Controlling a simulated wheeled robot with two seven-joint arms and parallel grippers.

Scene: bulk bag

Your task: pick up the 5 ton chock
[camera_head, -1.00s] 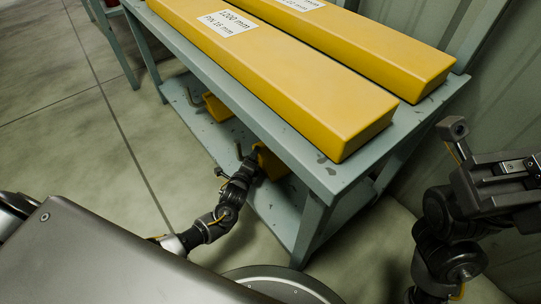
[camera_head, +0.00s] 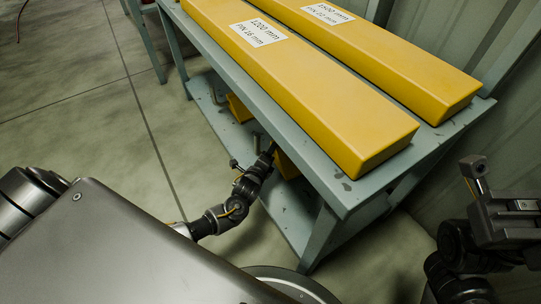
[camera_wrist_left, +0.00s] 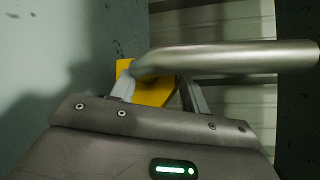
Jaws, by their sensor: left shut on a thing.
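A yellow chock (camera_head: 287,166) with a grey bar handle is at the lower shelf, partly hidden by my left arm and the bench top. My left gripper (camera_head: 268,150) reaches in under the bench top beside it. In the left wrist view, the gripper's fingers (camera_wrist_left: 158,88) are shut on the grey handle (camera_wrist_left: 230,57), and the yellow body (camera_wrist_left: 150,93) shows behind them. No weight marking is readable on the chock. My right gripper (camera_head: 510,215) is at the right edge, partly cut off; its fingers cannot be made out.
A second yellow chock (camera_head: 238,108) is farther back on the lower shelf (camera_head: 268,193). Two long yellow beams (camera_head: 330,110) with labels lie on the bench top (camera_head: 352,188). A bench leg (camera_head: 320,240) stands right of my left arm. Open floor (camera_head: 95,130) lies to the left.

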